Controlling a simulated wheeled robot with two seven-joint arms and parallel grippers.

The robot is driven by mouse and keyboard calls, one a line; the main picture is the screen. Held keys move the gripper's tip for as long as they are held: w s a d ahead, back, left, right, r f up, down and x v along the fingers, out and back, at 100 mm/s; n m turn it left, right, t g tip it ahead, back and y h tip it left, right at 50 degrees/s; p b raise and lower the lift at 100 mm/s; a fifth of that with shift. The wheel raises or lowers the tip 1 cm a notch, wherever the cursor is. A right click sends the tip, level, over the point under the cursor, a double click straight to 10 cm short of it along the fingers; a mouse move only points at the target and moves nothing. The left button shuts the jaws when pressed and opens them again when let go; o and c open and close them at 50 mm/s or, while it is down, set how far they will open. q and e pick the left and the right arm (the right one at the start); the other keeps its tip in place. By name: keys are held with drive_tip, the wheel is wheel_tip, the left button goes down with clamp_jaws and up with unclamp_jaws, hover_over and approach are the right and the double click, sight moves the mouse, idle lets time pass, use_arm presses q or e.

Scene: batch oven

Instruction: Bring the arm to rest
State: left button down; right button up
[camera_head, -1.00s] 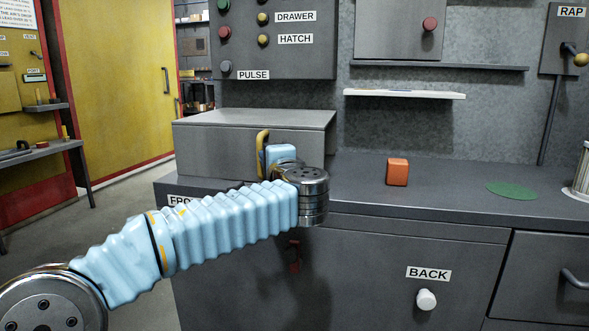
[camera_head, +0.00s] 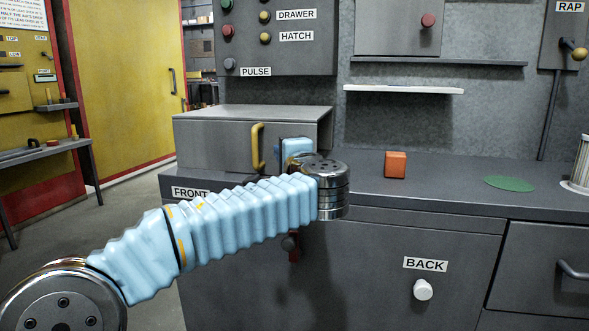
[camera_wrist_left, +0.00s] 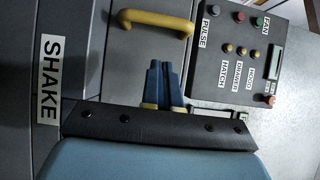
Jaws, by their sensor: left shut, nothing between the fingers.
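My left arm, in a ribbed light-blue sleeve (camera_head: 235,220), reaches in from the lower left of the head view. Its metal wrist joint is in front of the grey box with the yellow handle (camera_head: 257,148). My left gripper (camera_wrist_left: 165,66) shows in the left wrist view with its blue fingers together, shut and empty. In that view the yellow handle (camera_wrist_left: 155,21) is beyond the fingertips, with a gap between. In the head view the wrist hides the fingertips; only a light-blue part of the hand shows, right of the handle. My right gripper is not in view.
An orange block (camera_head: 396,165) and a green disc (camera_head: 510,184) lie on the grey counter right of my wrist. A white shelf (camera_head: 404,90) and a button panel (camera_head: 279,38) are on the wall. A white knob (camera_head: 423,289) marked BACK sticks out below.

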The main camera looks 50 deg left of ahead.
use_arm(q)
drive_tip(key=v, duration=0.8)
drive_tip(key=w+d+f+m+t+h+p, duration=0.1)
drive_tip(key=w+d+f+m+h, duration=0.2)
drive_tip(key=w+f, duration=0.35)
drive_tip(key=w+d+f+m+h, duration=0.2)
drive_tip(key=w+d+f+h, duration=0.15)
drive_tip(key=f, duration=0.55)
drive_tip(key=w+d+f+m+g+h+p, duration=0.1)
drive_tip(key=d+f+g+h, duration=0.3)
drive_tip(key=f, duration=0.6)
drive_tip(key=w+d+f+t+h+p, duration=0.1)
drive_tip(key=d+f+h, duration=0.1)
drive_tip(key=d+f, duration=0.6)
drive_tip(key=s+d+f+n+g+h+p, duration=0.1)
drive_tip(key=s+d+f+n, duration=0.3)
drive_tip(key=f, duration=0.5)
drive_tip(key=s+d+f+n+g+h+p, duration=0.1)
drive_tip(key=s+d+f+n+h, duration=0.3)
drive_tip(key=s+f, duration=0.3)
drive_tip(key=s+d+f+n+g+h+p, duration=0.2)
drive_tip(key=s+d+f+n+h, duration=0.1)
drive_tip(key=f, duration=0.9)
drive_tip(key=s+d+n, duration=0.1)
drive_tip(key=s+d, duration=0.1)
drive_tip(key=s, duration=0.1)
drive_tip(key=shift+s+d+f, duration=0.15)
drive_tip(key=shift+s+f, duration=0.05)
drive_tip(key=shift+f, duration=0.2)
